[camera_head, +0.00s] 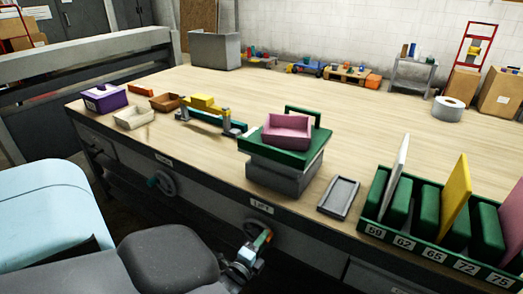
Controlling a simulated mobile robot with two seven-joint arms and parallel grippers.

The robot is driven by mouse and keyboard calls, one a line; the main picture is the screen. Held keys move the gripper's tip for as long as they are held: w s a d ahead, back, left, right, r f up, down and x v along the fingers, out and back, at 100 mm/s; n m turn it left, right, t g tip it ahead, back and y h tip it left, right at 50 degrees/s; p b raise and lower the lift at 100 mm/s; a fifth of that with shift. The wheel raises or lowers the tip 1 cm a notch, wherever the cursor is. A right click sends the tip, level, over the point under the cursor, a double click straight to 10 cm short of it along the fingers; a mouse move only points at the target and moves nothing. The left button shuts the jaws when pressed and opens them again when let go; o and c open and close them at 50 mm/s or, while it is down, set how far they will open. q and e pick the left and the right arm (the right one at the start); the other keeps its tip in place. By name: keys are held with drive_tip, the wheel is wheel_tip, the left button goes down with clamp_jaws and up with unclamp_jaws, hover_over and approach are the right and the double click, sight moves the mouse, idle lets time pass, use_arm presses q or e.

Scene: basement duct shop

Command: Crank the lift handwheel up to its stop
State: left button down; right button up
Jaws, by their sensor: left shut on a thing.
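The lift handwheel (250,231) is on the front of the bench, under a white label that appears to read LIFT. Its face is mostly hidden by my left gripper (250,253), which is shut on it, at or near a red and teal part at its edge. Above, the lift stands on the bench top near the front edge, with a grey base (275,178) and a green platform (262,144). A pink tray (287,133) sits on the platform. A small gap shows no clear travel mark or stop. My right gripper is out of view.
A second handwheel (162,182) is on the bench front to the left. A green rack (440,262) with numbered slots and upright panels stands at right, beside a grey tray (339,197). Small bins and a yellow-topped fixture (204,103) are at left. The bench middle is clear.

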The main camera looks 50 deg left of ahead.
sight(272, 243)
use_arm(q)
drive_tip(key=m+b, duration=0.1)
drive_tip(key=d+f+m+b, duration=0.1)
drive_tip(key=m, duration=0.1)
drive_tip(key=f+m+b, duration=0.1)
drive_tip(key=shift+w+d+f+m+b, duration=0.15)
drive_tip(key=shift+f+m+b, duration=0.1)
drive_tip(key=shift+m+b, duration=0.1)
drive_tip(key=shift+d+f+m+b, duration=0.1)
drive_tip(key=shift+f+m+b, duration=0.4)
drive_tip(key=shift+m+b, duration=0.55)
drive_tip(key=shift+f+m+b, duration=0.2)
drive_tip(key=shift+m+b, duration=0.4)
drive_tip(key=shift+b, duration=0.05)
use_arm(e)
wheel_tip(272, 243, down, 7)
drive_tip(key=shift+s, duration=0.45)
use_arm(q)
drive_tip(key=shift+w, duration=0.1)
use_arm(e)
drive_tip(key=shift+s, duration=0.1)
use_arm(q)
drive_tip(key=c, duration=1.1)
unclamp_jaws()
drive_tip(key=shift+f, duration=0.1)
drive_tip(key=shift+o, duration=0.2)
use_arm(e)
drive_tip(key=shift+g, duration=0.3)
